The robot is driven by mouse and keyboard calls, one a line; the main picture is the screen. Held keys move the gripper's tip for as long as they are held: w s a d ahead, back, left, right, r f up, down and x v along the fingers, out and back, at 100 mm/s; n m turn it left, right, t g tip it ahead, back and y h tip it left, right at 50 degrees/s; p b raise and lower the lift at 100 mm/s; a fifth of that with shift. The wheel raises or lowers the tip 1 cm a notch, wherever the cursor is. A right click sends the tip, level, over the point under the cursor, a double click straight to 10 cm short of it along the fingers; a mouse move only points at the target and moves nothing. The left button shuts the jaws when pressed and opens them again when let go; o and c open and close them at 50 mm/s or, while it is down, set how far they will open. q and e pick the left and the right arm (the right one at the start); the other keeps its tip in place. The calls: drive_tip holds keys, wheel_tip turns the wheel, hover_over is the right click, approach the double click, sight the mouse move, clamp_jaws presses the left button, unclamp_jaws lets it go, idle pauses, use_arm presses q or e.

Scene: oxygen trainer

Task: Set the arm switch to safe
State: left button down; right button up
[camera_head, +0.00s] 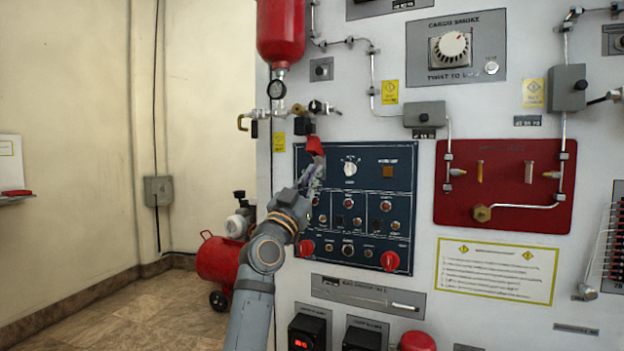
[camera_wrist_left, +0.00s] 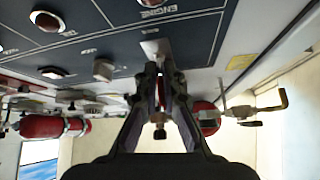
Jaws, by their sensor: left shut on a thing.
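The dark blue control panel (camera_head: 403,205) is on the white wall unit in the head view. A red guard or cover (camera_head: 315,146) stands out at its upper left. My left gripper (camera_head: 314,172) is at the panel's upper left, just below this red piece. In the left wrist view my left gripper (camera_wrist_left: 157,72) has its fingers shut together on a small switch, taken as the arm switch, with a pale base (camera_wrist_left: 154,48) on the panel. A red part shows between the fingers. The fingers hide the lever, so its position cannot be told. My right gripper is not in view.
Below are small switches and red knobs (camera_head: 390,261). A red cylinder (camera_head: 281,30) with gauge and valves is above left. A red compressor (camera_head: 222,258) stands on the floor.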

use_arm(q)
drive_tip(key=shift+f, duration=0.1)
drive_tip(key=c, duration=1.5)
unclamp_jaws()
drive_tip(key=v, duration=1.2)
